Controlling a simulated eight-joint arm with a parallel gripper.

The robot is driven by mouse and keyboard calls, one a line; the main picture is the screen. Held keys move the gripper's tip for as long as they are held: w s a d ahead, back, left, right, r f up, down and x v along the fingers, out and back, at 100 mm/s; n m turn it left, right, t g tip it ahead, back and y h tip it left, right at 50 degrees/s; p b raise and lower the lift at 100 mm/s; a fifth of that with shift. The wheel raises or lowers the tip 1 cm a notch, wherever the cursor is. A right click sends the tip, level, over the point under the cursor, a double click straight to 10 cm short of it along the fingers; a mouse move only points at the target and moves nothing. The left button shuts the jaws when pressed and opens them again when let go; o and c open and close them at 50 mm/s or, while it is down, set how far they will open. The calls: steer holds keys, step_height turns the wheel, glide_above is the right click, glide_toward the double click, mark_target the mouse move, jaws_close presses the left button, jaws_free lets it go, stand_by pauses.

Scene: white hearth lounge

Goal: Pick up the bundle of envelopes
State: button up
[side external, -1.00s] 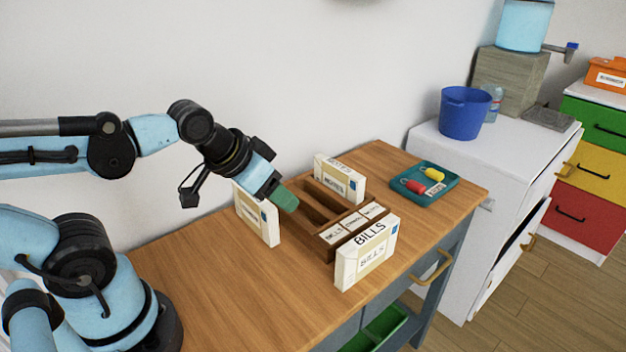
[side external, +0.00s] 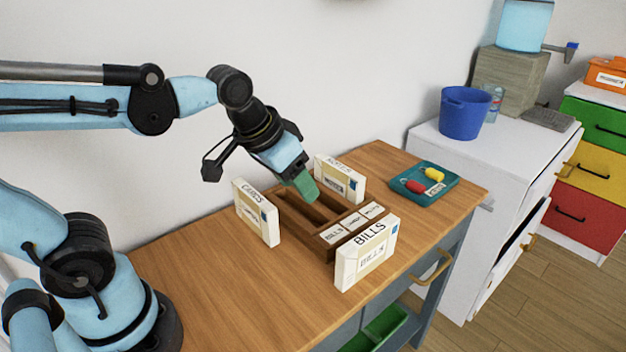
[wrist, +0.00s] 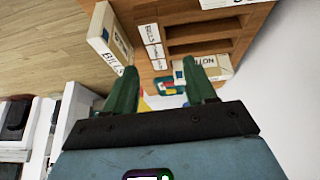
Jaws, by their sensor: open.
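Three upright white envelope bundles with paper bands stand around a brown wooden sorter (side external: 285,222). One marked BILLS (side external: 366,254) is at its front right, one seemingly marked CARDS (side external: 256,212) at its left, and one seemingly marked NOTES (side external: 340,180) at the back. My gripper (side external: 304,192) is open and empty, above the sorter's back end and just left of the back bundle in the picture. In the wrist view the green fingers (wrist: 160,82) are apart; the BILLS bundle (wrist: 108,38) is upper left, and the back bundle (wrist: 214,68) is beyond the right finger.
The sorter has open slots and labelled front panels. A teal tray (side external: 408,187) with a red and a yellow tagged item lies at the table's far right. A blue bucket (side external: 464,114) stands on the white cabinet. The wooden table's (side external: 215,275) left front is clear.

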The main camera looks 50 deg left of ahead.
steer(key=w+d+r+g, duration=0.1)
steer(key=w+d+g, duration=0.2)
steer(key=w+d, duration=0.2)
steer(key=g, duration=0.2)
glide_toward(370, 233)
steer(key=shift+w+d+f, duration=0.1)
steer(key=shift+w+d, duration=0.1)
steer(key=shift+w, duration=0.1)
steer(key=shift+d+f, duration=0.1)
steer(key=shift+f, duration=0.4)
step_height(370, 233, down, 5)
steer(key=shift+r, duration=0.1)
steer(key=shift+s+f, duration=0.15)
steer(key=shift+f, duration=3.05)
steer(key=shift+c, duration=0.4)
jaws_close()
